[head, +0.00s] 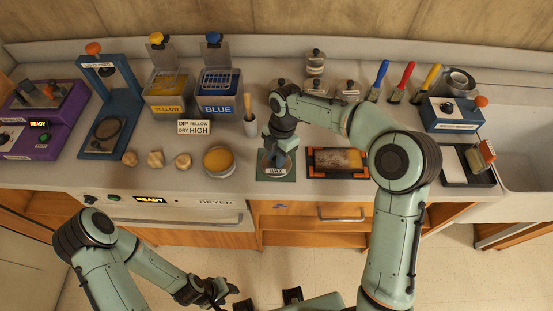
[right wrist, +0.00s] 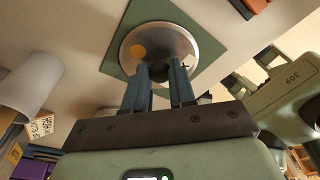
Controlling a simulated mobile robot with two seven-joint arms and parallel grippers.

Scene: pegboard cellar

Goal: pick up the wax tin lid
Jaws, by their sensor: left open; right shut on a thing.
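In the head view my right wrist hides much of the lid. My left gripper (head: 222,291) is open and empty, low in front of the counter.
Lidded jars (head: 347,90) stand behind. YELLOW (head: 168,108) and BLUE (head: 218,108) vats are at back left.

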